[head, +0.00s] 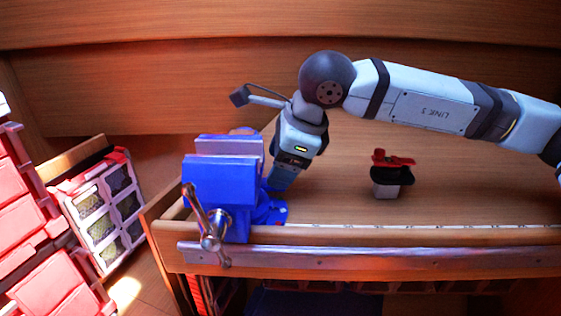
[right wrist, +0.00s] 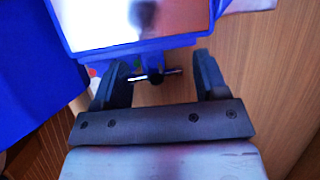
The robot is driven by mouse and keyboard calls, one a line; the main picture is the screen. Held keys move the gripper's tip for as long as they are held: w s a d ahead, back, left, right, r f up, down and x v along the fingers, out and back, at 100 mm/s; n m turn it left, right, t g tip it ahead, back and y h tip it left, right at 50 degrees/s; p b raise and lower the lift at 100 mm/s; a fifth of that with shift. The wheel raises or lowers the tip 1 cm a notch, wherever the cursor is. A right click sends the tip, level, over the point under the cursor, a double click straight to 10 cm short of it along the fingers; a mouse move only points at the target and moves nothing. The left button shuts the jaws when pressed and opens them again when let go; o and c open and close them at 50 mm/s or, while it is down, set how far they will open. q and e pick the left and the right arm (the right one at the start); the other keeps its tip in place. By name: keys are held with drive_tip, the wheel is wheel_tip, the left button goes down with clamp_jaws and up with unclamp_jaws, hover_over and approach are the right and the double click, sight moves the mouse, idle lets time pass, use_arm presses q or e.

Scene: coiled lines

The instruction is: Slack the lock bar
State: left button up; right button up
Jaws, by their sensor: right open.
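A blue vise (head: 222,190) stands at the bench's front left corner, with its large metal handle (head: 210,228) facing the front. My right gripper (head: 278,188) reaches down on the vise's right side, its tips partly hidden. In the right wrist view, the open gripper (right wrist: 160,76) has one dark finger on each side of a small metal bar with dark ends (right wrist: 170,73), which looks like the lock bar low on the vise. The bar lies across the gap, unclamped; whether a finger touches it I cannot tell. In the head view the bar is hidden. My left gripper is out of view.
A black and red object on a pale block (head: 390,178) stands on the wooden bench (head: 470,190) to the right. The bench has a raised front edge with a metal strip (head: 370,254). Red bins (head: 30,215) and a compartment rack (head: 105,212) stand left.

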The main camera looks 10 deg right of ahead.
drive_tip(key=shift+r, duration=0.1)
drive_tip(key=c, duration=0.7)
drive_tip(key=shift+o, duration=0.2)
drive_tip(key=shift+n+b, duration=0.3)
drive_tip(key=shift+n, duration=0.2)
drive_tip(key=shift+w+r+n+g, duration=0.1)
drive_tip(key=shift+n+g, duration=0.2)
drive_tip(key=o, duration=0.7)
drive_tip(key=shift+c, duration=0.2)
drive_tip(key=p+v, duration=0.1)
drive_tip(key=v, duration=1.2)
drive_tip(key=shift+d+r, duration=0.15)
drive_tip(key=shift+d, duration=0.25)
